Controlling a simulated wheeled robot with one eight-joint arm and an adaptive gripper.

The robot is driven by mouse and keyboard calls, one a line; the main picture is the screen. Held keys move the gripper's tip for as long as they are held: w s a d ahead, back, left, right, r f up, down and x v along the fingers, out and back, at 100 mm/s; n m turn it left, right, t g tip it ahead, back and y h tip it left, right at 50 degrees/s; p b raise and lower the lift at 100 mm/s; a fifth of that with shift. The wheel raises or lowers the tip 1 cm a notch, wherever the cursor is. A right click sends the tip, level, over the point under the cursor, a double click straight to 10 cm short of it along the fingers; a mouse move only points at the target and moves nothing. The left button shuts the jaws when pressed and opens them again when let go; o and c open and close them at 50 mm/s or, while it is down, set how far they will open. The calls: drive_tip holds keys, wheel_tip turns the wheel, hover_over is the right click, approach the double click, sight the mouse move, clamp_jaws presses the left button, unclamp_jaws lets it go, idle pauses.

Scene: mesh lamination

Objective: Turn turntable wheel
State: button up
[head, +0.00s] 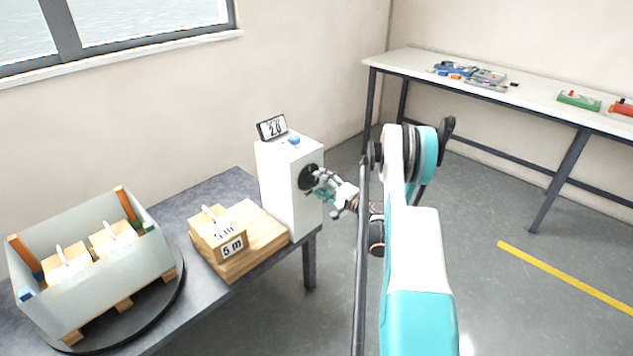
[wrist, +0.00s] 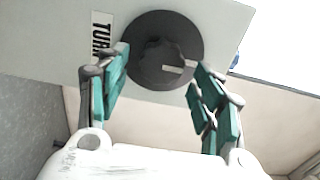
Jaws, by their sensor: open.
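The black round wheel (head: 309,177) sits on the side face of a white box (head: 283,205) at the table's right end. In the wrist view the wheel (wrist: 140,66) shows a raised knob with a light mark, and a label reading "TURN" (wrist: 101,38) is beside it. My gripper (head: 322,180) is at the wheel. In the wrist view its two green-padded fingers (wrist: 158,75) are apart, one on each side of the knob. I cannot tell whether they touch it. A black turntable (head: 172,300) carries a grey crate (head: 118,275) at the left.
A display reading "2.0" (head: 272,127) and a blue button (head: 294,140) are on top of the box. A wooden block marked "5 m" (head: 219,240) rests on a wooden base (head: 263,240). A white bench (head: 535,95) stands at the back right, with open floor before it.

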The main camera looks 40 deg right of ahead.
drive_tip(key=shift+s+d, duration=0.15)
drive_tip(key=shift+s, duration=1.9)
